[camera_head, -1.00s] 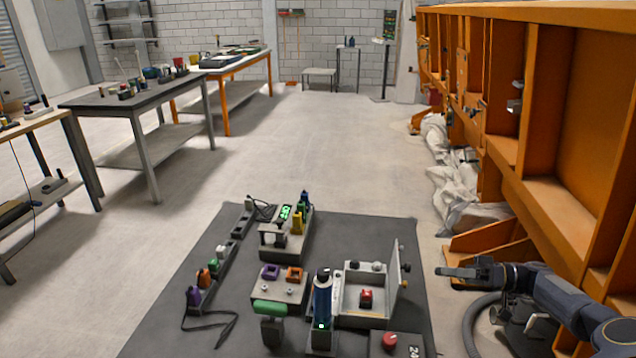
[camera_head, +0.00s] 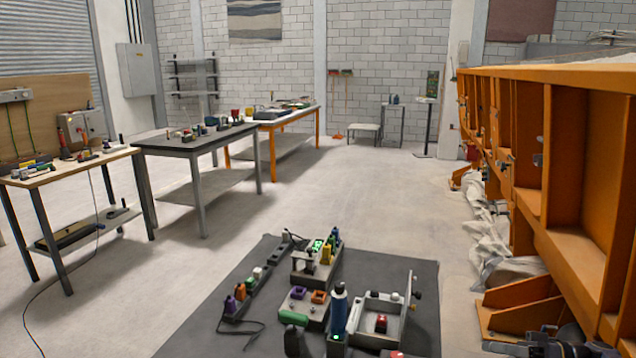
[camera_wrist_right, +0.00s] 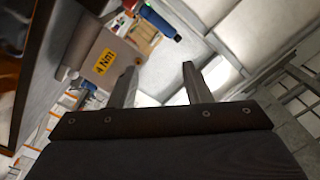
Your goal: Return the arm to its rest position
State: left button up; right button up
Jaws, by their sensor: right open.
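My right gripper (camera_head: 494,346) shows at the bottom right edge of the head view, near the foot of the orange frame. It is dark and partly cut off by the picture's lower edge. In the right wrist view its two fingers (camera_wrist_right: 158,84) stand apart with nothing between them. My right arm comes in from the lower right corner. My left arm and gripper are not in view.
The orange sandbed frame (camera_head: 572,190) runs along the right side, close to my right arm. A dark mat (camera_head: 425,290) with several fixtures, including a blue cylinder (camera_head: 339,312), lies ahead. Workbenches (camera_head: 190,141) stand left. The floor (camera_head: 385,195) between is clear.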

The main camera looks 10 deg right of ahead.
jog(key=w+a+r+g+h+p, duration=0.1)
jog(key=a+r+g+h, duration=0.25)
jog(key=a, duration=0.65)
jog(key=w+a+r+g+h+p, duration=0.1)
jog(key=a+r+g+h, duration=0.3)
jog(key=a, duration=0.6)
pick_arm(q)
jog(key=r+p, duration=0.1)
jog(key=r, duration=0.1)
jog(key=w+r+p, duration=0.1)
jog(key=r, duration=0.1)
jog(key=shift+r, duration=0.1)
pick_arm(e)
jog(key=s+a+r+m+t+h, duration=0.1)
jog(key=s+a+m+t+h, duration=0.1)
jog(key=s+a, duration=0.3)
jog(key=s+a+r+m+t+h, duration=0.1)
jog(key=s+a, duration=0.4)
jog(key=s, duration=0.8)
jog(key=shift+s+a+r+m+t+h, duration=0.25)
jog(key=shift+m+t+h, duration=0.25)
jog(key=shift+m, duration=0.3)
jog(key=shift+s+d+f, duration=0.1)
